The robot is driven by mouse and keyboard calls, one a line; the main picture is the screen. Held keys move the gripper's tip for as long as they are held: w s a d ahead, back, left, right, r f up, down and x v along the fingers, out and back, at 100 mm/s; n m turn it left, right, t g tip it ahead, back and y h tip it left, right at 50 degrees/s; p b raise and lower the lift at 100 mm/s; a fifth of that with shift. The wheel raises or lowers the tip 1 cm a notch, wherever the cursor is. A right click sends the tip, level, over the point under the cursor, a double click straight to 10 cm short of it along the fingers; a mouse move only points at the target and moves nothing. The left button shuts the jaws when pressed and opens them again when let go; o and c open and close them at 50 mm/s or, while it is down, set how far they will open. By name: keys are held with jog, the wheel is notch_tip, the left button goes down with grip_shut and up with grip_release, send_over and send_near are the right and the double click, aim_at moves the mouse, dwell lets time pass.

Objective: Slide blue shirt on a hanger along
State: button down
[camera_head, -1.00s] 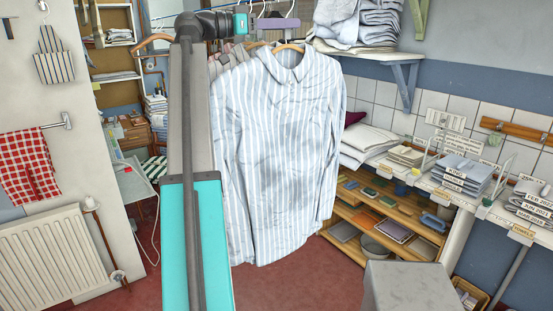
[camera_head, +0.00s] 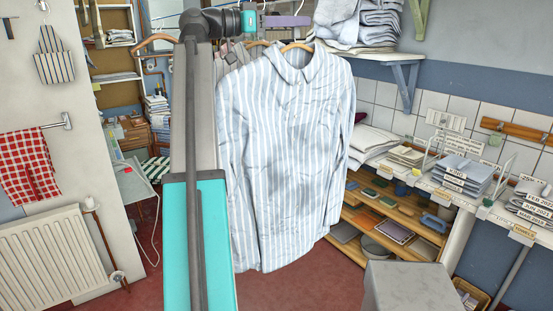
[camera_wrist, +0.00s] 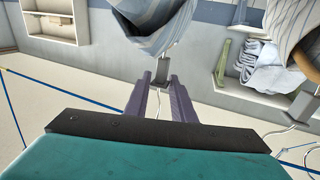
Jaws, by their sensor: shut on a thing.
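The blue-striped shirt (camera_head: 280,150) hangs from a wooden hanger (camera_head: 297,46) at the front of the rail, its body hanging free. In the wrist view, which is turned over, the same shirt (camera_wrist: 150,22) appears above my fingers. The exact contact is small and hard to see.
Other garments (camera_head: 230,62) hang close behind the shirt; a striped one (camera_wrist: 290,25) shows in the wrist view. A wall shelf with folded linen (camera_head: 365,22) is at the right. Low wooden shelving (camera_head: 385,222) and a counter with stacks (camera_head: 470,180) stand beyond it.

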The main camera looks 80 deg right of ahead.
jog(key=shift+s+a, duration=0.5)
jog(key=shift+a, duration=0.05)
jog(key=shift+r, duration=0.1)
jog(key=c, duration=1.4)
grip_release()
jog(key=shift+c, duration=0.2)
jog(key=shift+w, duration=0.2)
jog(key=shift+b+v, duration=0.65)
jog(key=shift+v, duration=2.2)
